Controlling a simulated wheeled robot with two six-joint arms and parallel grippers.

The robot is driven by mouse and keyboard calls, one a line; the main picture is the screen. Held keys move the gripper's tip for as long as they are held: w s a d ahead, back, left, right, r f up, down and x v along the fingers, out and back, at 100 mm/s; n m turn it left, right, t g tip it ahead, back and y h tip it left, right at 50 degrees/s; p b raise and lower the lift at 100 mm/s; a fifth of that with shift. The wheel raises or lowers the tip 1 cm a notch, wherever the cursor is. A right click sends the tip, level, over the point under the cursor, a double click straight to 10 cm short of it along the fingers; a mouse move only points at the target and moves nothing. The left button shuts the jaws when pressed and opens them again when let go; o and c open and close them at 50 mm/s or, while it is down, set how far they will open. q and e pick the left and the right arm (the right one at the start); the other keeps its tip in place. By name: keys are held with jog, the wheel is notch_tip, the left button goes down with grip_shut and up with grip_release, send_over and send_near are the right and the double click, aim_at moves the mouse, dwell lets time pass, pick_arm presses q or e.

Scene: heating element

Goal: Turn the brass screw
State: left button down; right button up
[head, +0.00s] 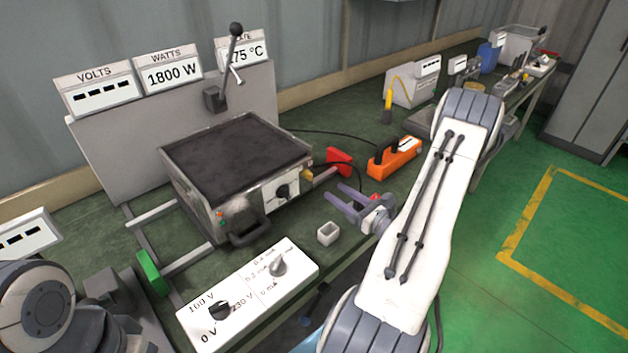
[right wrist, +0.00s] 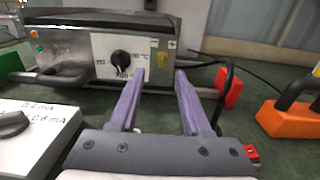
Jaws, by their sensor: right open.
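The heating element box (head: 235,160) is a metal case with a dark flat top, standing on the green bench. A small brass-coloured piece, which looks like the brass screw (head: 307,170), sits at the right end of its front panel. It also shows in the right wrist view as a brass screw (right wrist: 163,62) right of the black knob (right wrist: 121,58). My right gripper (head: 335,198) is open and empty, in front of the panel's right end. In the right wrist view its purple fingers (right wrist: 158,76) point toward the panel, with the screw in line between them. My left gripper is not clearly visible.
A white control box (head: 248,290) with two knobs lies in front. An orange device (head: 395,158), a red block (head: 339,161) and a black cable lie to the right. A lever (head: 233,65) rises behind.

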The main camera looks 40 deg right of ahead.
aim_at(312, 175)
jog(key=w+p, duration=0.1)
jog(key=w, duration=0.3)
jog(key=w+p, duration=0.1)
jog(key=w, duration=0.4)
jog(key=shift+a, duration=0.2)
jog(key=shift+w, duration=0.6)
grip_shut()
